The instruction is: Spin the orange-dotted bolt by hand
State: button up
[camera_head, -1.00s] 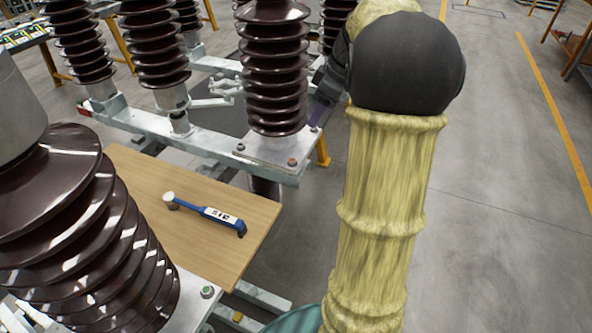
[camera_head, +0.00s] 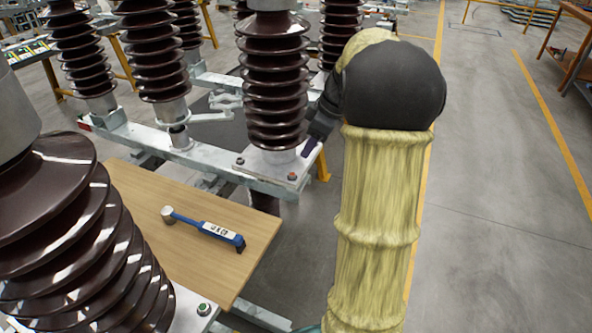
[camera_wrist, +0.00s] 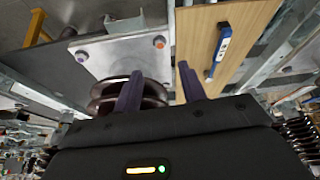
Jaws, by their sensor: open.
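The orange-dotted bolt (camera_head: 292,176) stands on the right end of the grey metal plate (camera_head: 266,164) at the foot of a brown ribbed insulator (camera_head: 276,85). In the wrist view its orange head (camera_wrist: 159,42) shows near a corner of the plate, beyond my fingertips and roughly between them. My gripper (camera_wrist: 160,68) is open, with two purple fingers apart and nothing between them.
A blue-dotted bolt (camera_wrist: 81,56) sits on the same plate. A green-dotted bolt (camera_head: 204,308) is on a nearer base beside a large insulator (camera_head: 75,230). A blue-handled tool (camera_head: 205,229) lies on a wooden board (camera_head: 150,195).

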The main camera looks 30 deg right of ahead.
aim_at(293, 174)
jog(key=b+x, duration=0.1)
jog(key=x, duration=0.9)
jog(key=shift+w+a+f, duration=0.1)
jog(key=shift+f, duration=0.05)
grip_shut()
